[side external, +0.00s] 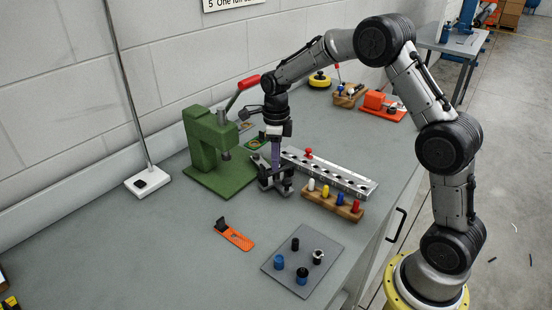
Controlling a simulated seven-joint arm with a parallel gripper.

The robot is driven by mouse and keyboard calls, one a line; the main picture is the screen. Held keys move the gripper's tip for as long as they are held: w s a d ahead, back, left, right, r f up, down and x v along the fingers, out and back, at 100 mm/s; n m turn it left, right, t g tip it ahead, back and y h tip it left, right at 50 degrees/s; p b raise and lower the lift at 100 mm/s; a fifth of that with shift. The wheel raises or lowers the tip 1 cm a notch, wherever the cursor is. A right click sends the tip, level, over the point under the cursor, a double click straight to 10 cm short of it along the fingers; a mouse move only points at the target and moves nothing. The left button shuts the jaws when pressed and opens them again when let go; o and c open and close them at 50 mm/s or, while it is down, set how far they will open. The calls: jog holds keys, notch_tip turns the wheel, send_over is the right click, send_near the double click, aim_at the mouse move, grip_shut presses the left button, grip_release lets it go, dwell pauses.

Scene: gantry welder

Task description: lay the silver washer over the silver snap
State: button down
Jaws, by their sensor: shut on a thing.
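My gripper (275,168) points down at the middle of the bench, just right of the green press. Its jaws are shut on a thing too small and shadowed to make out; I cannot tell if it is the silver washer. A purple upright part (275,153) shows below the wrist. A dark grey mat (283,273) at the front holds several small round pieces. A black piece with a silver-white top (318,256) stands at its right; I cannot tell if this is the silver snap. My gripper is well behind and left of it.
The green press (205,150) with a red-handled lever stands left. A long metal rail (340,176) and a wooden block with coloured pegs (333,201) lie right of my gripper.

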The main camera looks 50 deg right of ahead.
jog(key=shift+f, duration=0.5)
dwell(1.7)
jog(key=shift+r, duration=0.45)
jog(key=shift+f, duration=0.45)
dwell(0.6)
jog(key=shift+r, duration=0.2)
jog(key=shift+r, duration=0.25)
jog(key=c, duration=0.6)
grip_release()
jog(key=shift+c, duration=0.2)
jog(key=shift+r, duration=0.1)
